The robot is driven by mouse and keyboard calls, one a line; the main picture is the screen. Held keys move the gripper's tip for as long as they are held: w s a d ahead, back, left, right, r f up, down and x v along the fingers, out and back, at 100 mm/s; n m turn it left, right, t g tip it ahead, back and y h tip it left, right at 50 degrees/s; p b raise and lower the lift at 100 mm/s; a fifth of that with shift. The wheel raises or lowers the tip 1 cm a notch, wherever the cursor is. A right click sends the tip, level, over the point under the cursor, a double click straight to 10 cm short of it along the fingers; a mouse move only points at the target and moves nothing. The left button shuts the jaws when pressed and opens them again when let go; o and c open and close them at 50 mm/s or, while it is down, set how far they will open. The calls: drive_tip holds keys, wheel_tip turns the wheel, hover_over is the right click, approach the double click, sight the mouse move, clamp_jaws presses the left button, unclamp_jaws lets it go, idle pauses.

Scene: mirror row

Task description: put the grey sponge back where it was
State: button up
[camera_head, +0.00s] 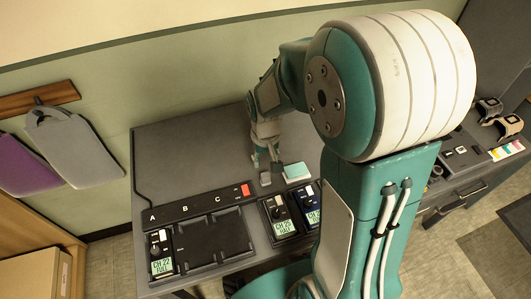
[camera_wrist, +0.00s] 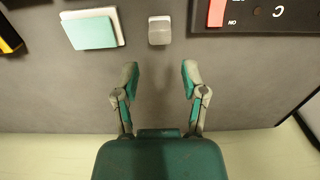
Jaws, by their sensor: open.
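The grey sponge is most likely the small grey block (camera_head: 265,179) on the dark table, left of a teal-topped pad (camera_head: 297,171). In the wrist view the grey block (camera_wrist: 159,32) lies between the teal pad (camera_wrist: 92,33) and the black panel's corner. My gripper (camera_head: 264,158) is above the table, just behind the block. In the wrist view my gripper (camera_wrist: 157,78) is open and empty, its fingers pointing toward the block, which lies beyond the tips. No marked spot for the sponge can be made out.
A black panel (camera_head: 180,211) lettered A, B, C has a red switch (camera_head: 245,190). A CH 22 radio (camera_head: 160,254) sits under A. Two more radios, one black (camera_head: 281,218) and one blue (camera_head: 308,206), stand right of it. Bare table (camera_head: 190,150) lies behind the panel.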

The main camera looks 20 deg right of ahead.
wheel_tip(320, 180, up, 3)
drive_tip(key=shift+f, duration=0.2)
drive_tip(key=s+r+t, duration=0.5)
drive_tip(key=s+r, duration=0.9)
drive_tip(key=r, duration=0.2)
drive_tip(key=shift+s+t, duration=0.15)
drive_tip(key=shift+t, duration=0.15)
